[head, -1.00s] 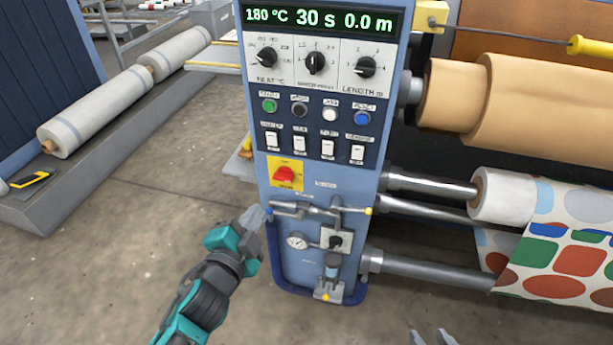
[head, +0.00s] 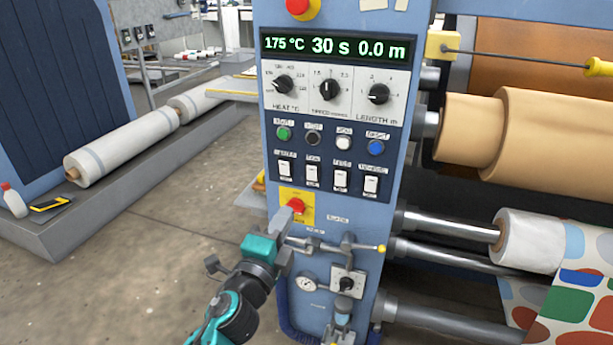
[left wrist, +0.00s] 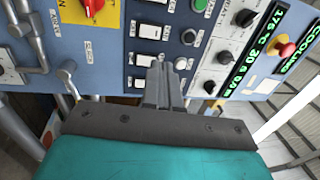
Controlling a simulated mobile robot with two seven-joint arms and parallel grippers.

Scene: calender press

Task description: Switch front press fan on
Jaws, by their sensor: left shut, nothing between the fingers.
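The press control panel (head: 330,130) carries a row of white rocker switches below the coloured buttons. From the left they are the first (head: 284,169), second (head: 312,174), third (head: 341,179) and last (head: 371,185). Their labels are too blurred to read surely, so I cannot tell which is the fan's. My left gripper (head: 284,217) is shut and empty, below the row, by the red rotary switch (head: 297,206). In the left wrist view its fingers (left wrist: 158,66) point toward the panel, overlapping the picture near the third switch (left wrist: 146,60). My right gripper is out of view.
Metal pipes with a lever (head: 335,247) and a gauge (head: 306,283) stick out below the switches. Rollers with tan (head: 545,135) and white (head: 528,240) rolls extend to the right. A red emergency button (head: 298,6) tops the panel. Open floor lies left.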

